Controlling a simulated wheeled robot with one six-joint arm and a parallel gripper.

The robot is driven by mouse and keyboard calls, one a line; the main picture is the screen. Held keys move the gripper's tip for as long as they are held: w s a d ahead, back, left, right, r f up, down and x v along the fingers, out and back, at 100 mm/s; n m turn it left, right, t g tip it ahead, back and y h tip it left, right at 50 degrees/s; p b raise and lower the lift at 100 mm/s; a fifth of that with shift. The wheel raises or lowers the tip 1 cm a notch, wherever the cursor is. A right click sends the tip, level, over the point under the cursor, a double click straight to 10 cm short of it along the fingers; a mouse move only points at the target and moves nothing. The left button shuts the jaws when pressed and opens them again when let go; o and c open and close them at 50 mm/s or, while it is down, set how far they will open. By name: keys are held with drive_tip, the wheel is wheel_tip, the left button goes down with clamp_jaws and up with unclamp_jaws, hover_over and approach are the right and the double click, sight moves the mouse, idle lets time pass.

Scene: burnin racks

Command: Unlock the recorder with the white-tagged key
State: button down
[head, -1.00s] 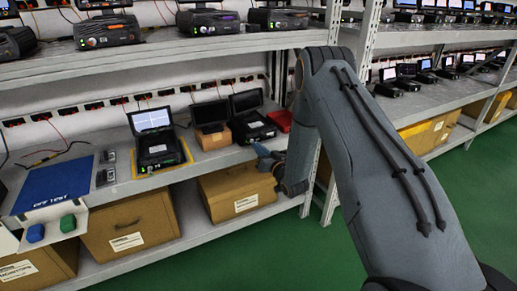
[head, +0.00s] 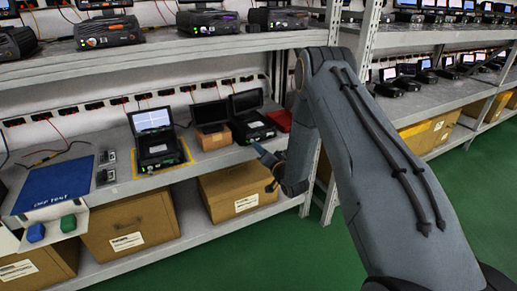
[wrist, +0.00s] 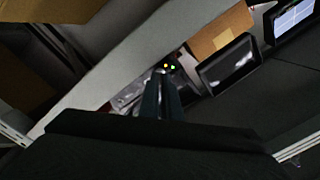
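A recorder (head: 157,148) with its lid raised and its screen lit stands on a yellow-edged mat on the middle shelf in the head view. No white-tagged key can be made out in either view. My gripper (head: 265,155) is in front of the shelf edge, right of the recorder and apart from it. In the wrist view its fingers (wrist: 161,90) lie close together, with nothing clearly visible between them.
A blue mat (head: 54,184) lies at the left, with blue (head: 36,232) and green (head: 68,223) pieces at its front. Small dark items (head: 106,168) lie beside it. A red object (head: 281,120) sits near the rack post (head: 324,160). Cardboard boxes (head: 240,192) fill the lower shelf.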

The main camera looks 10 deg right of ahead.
idle(0.3)
drive_tip(key=c, duration=2.3)
unclamp_jaws()
drive_tip(key=shift+o, duration=0.2)
drive_tip(key=v, duration=0.7)
drive_tip(key=shift+s, duration=0.4)
drive_tip(key=shift+d, duration=0.15)
